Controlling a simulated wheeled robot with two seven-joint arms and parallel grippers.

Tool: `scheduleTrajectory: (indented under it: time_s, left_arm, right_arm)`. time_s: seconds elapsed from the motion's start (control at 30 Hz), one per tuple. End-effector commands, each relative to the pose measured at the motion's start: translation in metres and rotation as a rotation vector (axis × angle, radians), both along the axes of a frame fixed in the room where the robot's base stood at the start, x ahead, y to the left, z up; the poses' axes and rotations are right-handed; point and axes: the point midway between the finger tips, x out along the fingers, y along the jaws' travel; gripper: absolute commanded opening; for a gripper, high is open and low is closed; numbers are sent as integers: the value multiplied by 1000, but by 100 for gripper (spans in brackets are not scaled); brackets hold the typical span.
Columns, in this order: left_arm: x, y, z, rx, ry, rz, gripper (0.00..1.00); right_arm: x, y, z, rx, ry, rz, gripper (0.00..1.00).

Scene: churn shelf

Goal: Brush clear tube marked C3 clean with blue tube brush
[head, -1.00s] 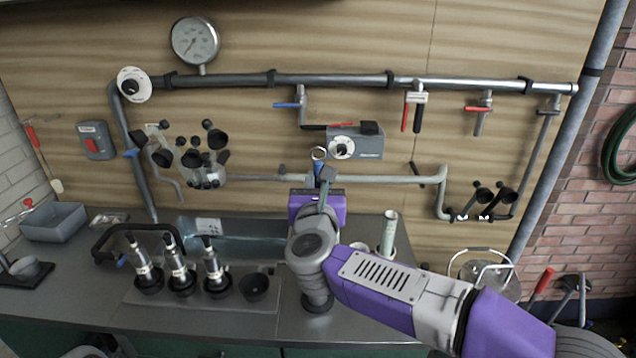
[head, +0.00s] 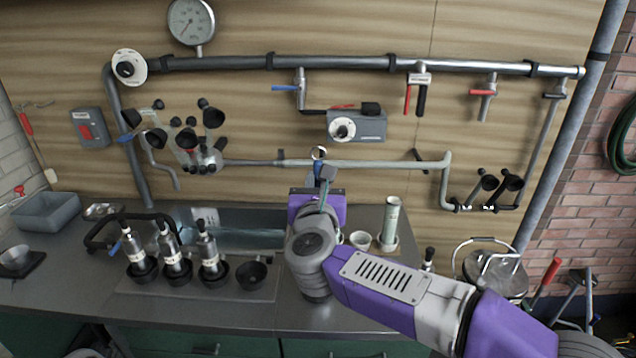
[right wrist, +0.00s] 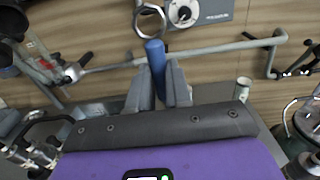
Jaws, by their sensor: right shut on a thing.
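My right gripper (head: 322,192) is shut on the blue tube brush, above the counter near the wall. In the right wrist view, the brush's blue handle (right wrist: 155,58) stands between the fingers (right wrist: 160,88), with a metal ring (right wrist: 149,20) at its end. The bristles are hidden. Several clear tubes with black tops and pale labels (head: 170,250) stand in black cups on a rack at the left of the counter. The labels are too small to read, so I cannot tell which is C3. My left gripper is not in view.
An empty black cup (head: 251,275) is at the rack's right end. A sink (head: 240,238) lies behind. A tall pale cylinder (head: 391,222) and a small cup (head: 360,240) stand right of my gripper. A metal can (head: 490,268) stands farther right. Pipes (head: 340,63) cross the wall.

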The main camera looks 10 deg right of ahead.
Motion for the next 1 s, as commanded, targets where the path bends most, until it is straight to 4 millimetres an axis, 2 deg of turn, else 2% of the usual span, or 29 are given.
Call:
scheduleTrajectory:
  time_s: [0.17,0.6,1.0]
  left_arm:
    - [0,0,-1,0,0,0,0]
    - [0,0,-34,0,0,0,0]
    - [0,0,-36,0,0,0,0]
  right_arm:
    - [0,0,-1,0,-1,0,0]
    - [0,0,-30,1,-1,0,0]
    - [0,0,-56,-2,1,-1,0]
